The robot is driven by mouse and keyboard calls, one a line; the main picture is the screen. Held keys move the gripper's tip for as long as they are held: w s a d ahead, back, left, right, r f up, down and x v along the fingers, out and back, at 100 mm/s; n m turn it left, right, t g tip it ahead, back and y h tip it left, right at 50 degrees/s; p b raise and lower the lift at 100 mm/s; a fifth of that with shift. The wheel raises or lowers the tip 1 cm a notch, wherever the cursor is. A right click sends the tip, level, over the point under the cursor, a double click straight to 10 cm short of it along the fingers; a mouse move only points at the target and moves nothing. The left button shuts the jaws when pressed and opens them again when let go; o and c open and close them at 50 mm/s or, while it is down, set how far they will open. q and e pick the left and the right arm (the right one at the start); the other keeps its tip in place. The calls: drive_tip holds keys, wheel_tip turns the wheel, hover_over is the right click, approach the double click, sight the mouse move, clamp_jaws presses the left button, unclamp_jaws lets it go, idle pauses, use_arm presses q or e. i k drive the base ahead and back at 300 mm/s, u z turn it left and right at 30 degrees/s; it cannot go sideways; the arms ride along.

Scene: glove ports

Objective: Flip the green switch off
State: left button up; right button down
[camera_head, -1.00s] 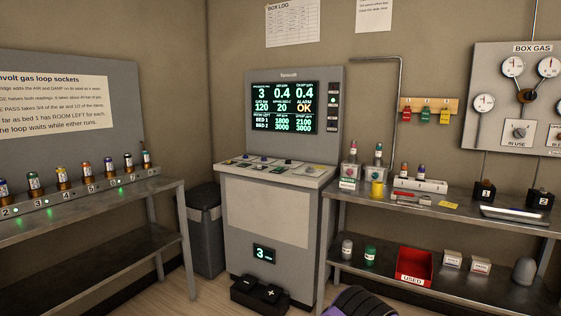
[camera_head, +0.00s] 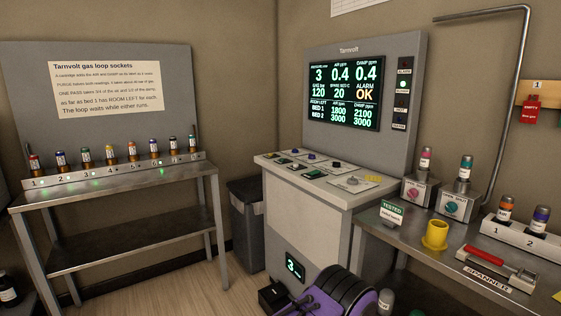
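A small box with a round green knob (camera_head: 452,207) stands at the back of the right bench, with a bottle on its top. Beside it on the left is a similar box with a pink knob (camera_head: 413,193). A grey console (camera_head: 310,187) carries several small controls on its sloped top, too small to read in detail. Its upright screen (camera_head: 345,92) is lit and shows "ALARM OK". I cannot tell which way the green knob is set. Neither of my grippers shows in view.
The right bench (camera_head: 392,237) also holds a yellow cup (camera_head: 435,235), a "TESTED" sign (camera_head: 391,213), a red-handled spanner (camera_head: 492,257) and a bottle rack (camera_head: 520,238). A socket bench (camera_head: 115,190) stands left and a dark bin (camera_head: 246,222) beside the console.

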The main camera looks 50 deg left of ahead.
sight(316, 171)
drive_tip(key=u, duration=0.95)
drive_tip(key=i, duration=0.95)
drive_tip(key=u, duration=1.05)
